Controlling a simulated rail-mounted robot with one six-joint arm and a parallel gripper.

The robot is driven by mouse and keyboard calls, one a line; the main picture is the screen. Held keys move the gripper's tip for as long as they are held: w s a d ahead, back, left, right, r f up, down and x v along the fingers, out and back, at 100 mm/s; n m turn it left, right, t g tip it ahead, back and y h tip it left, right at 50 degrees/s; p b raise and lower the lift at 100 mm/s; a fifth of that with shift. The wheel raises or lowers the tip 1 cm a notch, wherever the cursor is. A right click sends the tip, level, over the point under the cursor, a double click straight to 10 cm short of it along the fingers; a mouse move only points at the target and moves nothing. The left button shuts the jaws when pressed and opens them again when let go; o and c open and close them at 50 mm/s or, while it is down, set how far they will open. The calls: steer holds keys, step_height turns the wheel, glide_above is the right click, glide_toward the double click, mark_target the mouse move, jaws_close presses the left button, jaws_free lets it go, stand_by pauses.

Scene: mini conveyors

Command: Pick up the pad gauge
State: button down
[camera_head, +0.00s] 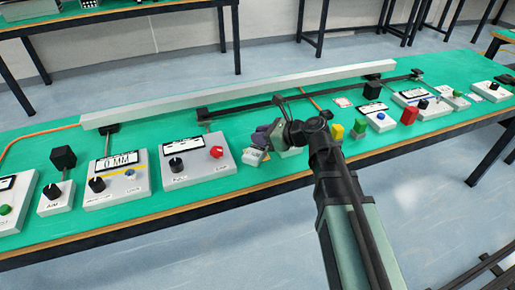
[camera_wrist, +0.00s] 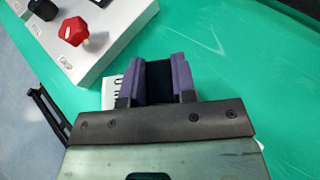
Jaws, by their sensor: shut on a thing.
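My gripper (camera_wrist: 160,68) is shut, with its two purple fingers on either side of a dark, nearly black block (camera_wrist: 159,82). This block appears to be the pad gauge; the fingers and the gripper body hide most of it. In the head view my gripper (camera_head: 266,136) is low over the green bench, right of the control box with the red knob. The held block cannot be made out there. A white printed card (camera_head: 254,156) lies on the bench by the fingers and is partly hidden in the wrist view.
The control box (camera_head: 197,163) with a red knob (camera_head: 216,152) stands close on the left. A yellow block (camera_head: 337,132), a green block (camera_head: 359,128) and a red block (camera_head: 409,115) stand to the right. A long pale rail (camera_head: 240,92) runs along the back of the bench.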

step_height(320, 180, up, 20)
steer(key=p, duration=2)
